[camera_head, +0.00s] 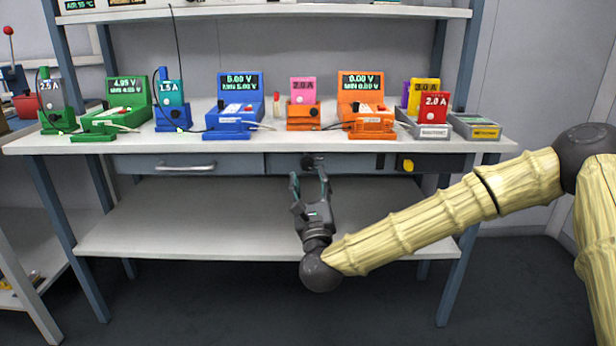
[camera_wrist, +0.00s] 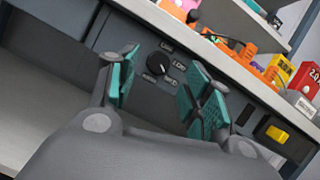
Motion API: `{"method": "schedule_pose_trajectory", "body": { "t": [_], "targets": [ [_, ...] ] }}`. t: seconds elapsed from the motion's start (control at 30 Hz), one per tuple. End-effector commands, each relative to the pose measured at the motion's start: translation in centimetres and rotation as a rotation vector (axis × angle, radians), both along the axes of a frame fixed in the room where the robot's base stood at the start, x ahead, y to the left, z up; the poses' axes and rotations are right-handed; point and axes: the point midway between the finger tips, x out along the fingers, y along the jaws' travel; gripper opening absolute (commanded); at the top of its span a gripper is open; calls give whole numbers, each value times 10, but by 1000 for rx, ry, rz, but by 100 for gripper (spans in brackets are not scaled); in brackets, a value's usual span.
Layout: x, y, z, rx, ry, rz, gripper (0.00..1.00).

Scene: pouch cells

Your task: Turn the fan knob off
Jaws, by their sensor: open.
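The fan knob (camera_wrist: 155,67) is a round black dial on the grey front panel under the bench top. Small white labels stand around it, too small to read surely. In the head view the knob (camera_head: 308,162) shows just above and beyond my gripper (camera_head: 309,184). In the wrist view my gripper (camera_wrist: 158,88) is open, with a teal-padded finger on each side of the knob in the picture. Nothing is between the fingers but the view of the knob. I cannot tell how far the fingertips are from the panel.
A yellow switch (camera_head: 405,165) sits on the panel to the right; it also shows in the wrist view (camera_wrist: 272,133). A drawer handle (camera_head: 185,166) sticks out at left. Several coloured testers, including an orange one (camera_head: 368,125), stand on the bench top (camera_head: 240,143). A lower shelf (camera_head: 190,230) is bare.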

Motion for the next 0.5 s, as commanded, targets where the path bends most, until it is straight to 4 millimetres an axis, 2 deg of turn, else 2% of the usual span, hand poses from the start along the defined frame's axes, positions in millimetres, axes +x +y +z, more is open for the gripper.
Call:
{"method": "schedule_pose_trajectory", "body": {
  "t": [0.2, 0.5],
  "targets": [
    [25, 3, 9, -2, -1, 0, 50],
    [35, 4, 14, -1, 1, -1, 50]
  ]
}}
